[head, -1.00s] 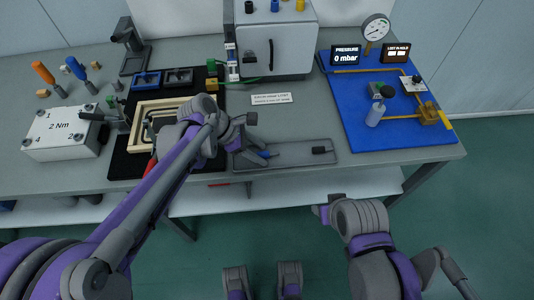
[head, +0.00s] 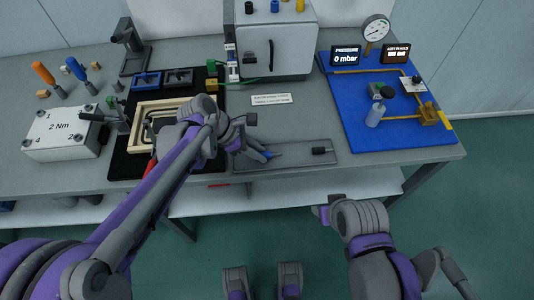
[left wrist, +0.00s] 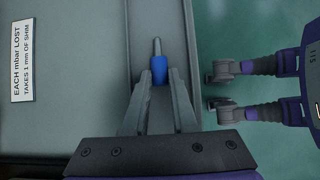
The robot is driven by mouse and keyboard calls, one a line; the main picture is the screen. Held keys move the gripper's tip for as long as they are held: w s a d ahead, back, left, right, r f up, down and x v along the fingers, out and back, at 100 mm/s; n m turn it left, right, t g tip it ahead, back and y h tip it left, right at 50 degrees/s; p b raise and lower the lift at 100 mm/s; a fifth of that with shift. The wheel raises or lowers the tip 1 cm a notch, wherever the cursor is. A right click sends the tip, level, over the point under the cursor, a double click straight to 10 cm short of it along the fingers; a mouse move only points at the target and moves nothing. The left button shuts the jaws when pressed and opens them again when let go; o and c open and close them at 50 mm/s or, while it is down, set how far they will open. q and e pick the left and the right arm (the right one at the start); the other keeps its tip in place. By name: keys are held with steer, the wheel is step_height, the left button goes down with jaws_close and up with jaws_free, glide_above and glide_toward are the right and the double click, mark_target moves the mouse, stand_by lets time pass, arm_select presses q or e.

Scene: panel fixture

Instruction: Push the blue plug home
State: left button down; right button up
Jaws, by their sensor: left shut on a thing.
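My left gripper (head: 258,150) is shut on a blue plug (left wrist: 158,70), low over the grey tray (head: 296,160) at the bench's front edge. In the left wrist view the plug sits between the fingertips, its grey tip pointing away from the gripper. In the head view only a little of the plug (head: 267,154) shows beside the fingers. I cannot tell whether it touches the tray. My right gripper (head: 322,212) is in front of the bench, well apart from the plug; its fingers are not clear.
A small black piece (head: 319,150) lies on the tray's right part. A grey cabinet (head: 272,50) with black, blue and yellow parts on top stands behind. A blue board (head: 360,110) with a gauge (head: 376,27) is at right. A wooden frame (head: 145,112) is at left.

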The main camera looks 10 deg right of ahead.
arm_select(q)
steer(key=shift+r+p, duration=2.15)
steer(key=shift+r, duration=0.95)
steer(key=c, duration=1.5)
jaws_free()
steer(key=shift+f, duration=0.1)
jaws_close()
